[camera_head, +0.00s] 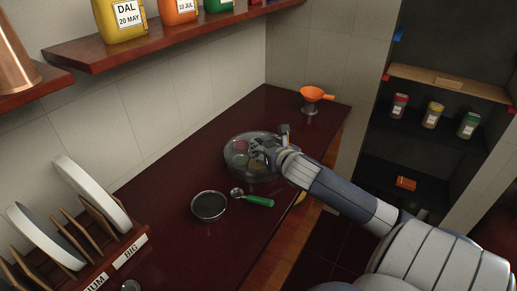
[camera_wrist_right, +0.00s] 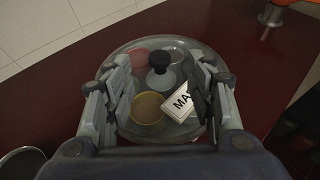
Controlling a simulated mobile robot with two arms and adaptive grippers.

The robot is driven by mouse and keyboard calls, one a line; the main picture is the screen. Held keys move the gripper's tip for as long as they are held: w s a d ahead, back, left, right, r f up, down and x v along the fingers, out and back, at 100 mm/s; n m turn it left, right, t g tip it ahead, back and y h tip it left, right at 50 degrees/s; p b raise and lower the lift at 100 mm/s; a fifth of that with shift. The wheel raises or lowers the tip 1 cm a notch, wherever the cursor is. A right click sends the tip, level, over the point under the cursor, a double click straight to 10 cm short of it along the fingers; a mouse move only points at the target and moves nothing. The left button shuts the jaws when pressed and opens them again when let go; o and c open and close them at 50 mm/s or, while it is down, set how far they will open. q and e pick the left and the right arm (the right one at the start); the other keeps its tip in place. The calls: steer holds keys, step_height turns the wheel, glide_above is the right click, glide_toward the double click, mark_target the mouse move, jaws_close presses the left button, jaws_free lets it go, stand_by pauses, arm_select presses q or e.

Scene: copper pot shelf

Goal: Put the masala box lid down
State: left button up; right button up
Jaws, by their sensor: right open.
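The round masala box (camera_head: 230,168) stands on the dark red counter, partly covered by my right gripper. Its clear lid shows in the wrist view with a dark knob (camera_wrist_right: 159,78); the lid appears to lie over the box, with small coloured bowls visible through it. My right gripper (camera_head: 262,152) is open above the box. In the right wrist view its fingers (camera_wrist_right: 160,95) stand apart on either side of the knob, and I see no clear contact. A white label card (camera_wrist_right: 185,102) beginning "MA" shows between the fingers. My left gripper is not in view.
A round sieve (camera_head: 208,206) and a green-handled scoop (camera_head: 254,199) lie in front of the box. A plate rack (camera_head: 115,258) is at lower left.

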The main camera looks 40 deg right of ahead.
mark_target(259, 142)
steer(key=shift+w+d+f, duration=0.15)
steer(key=shift+w+f, duration=0.1)
steer(key=shift+w, duration=0.25)
steer(key=shift+w+d+f, duration=0.1)
steer(key=shift+w+f, duration=0.05)
steer(key=shift+w, duration=0.1)
steer(key=x, duration=0.4)
steer(key=shift+w+f+p, duration=0.15)
steer(key=shift+f+p, duration=0.05)
steer(key=shift+p, duration=0.2)
steer(key=shift+w+d+f, duration=0.1)
steer(key=shift+w+f, duration=0.1)
steer(key=shift+w, duration=0.1)
steer(key=shift+w+f, duration=0.1)
steer(key=shift+w, duration=0.05)
steer(key=shift+c, duration=0.8)
steer(key=c, duration=0.9)
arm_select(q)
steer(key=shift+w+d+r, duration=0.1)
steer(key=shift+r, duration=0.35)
arm_select(e)
jaws_close()
